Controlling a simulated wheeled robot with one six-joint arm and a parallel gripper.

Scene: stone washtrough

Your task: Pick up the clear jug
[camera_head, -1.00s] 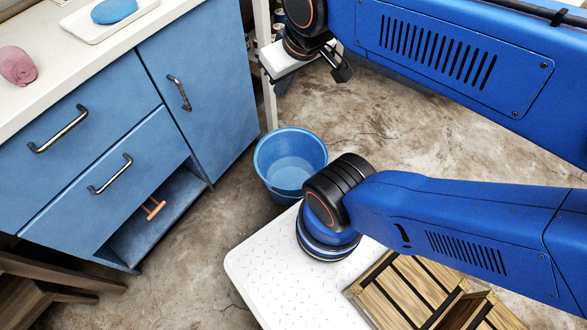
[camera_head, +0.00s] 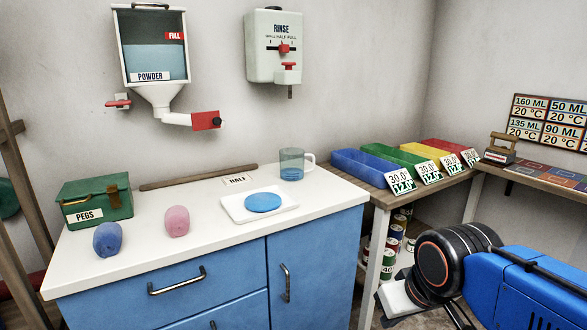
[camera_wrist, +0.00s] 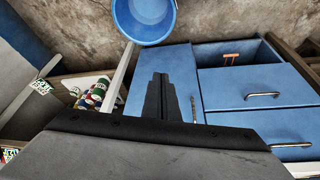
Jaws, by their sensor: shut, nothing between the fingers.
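The clear jug (camera_head: 291,165) stands upright on the white counter (camera_head: 335,190), near its back right part. It is see-through with a bluish tint and has a pale handle on its right side. My gripper's fingers (camera_wrist: 160,98) show dark and closed together in the wrist view, with nothing between them. In the head view my wrist is at the lower right, in front of and right of the counter, well apart from the jug.
A white tray (camera_head: 284,207) with a blue oval piece (camera_head: 262,202) lies in front of the jug. A wooden stick (camera_head: 200,177) lies behind. A green pegs box (camera_head: 85,212) stands left. The rinse dispenser (camera_head: 273,47) hangs above. A blue bin (camera_head: 362,168) stands to the right.

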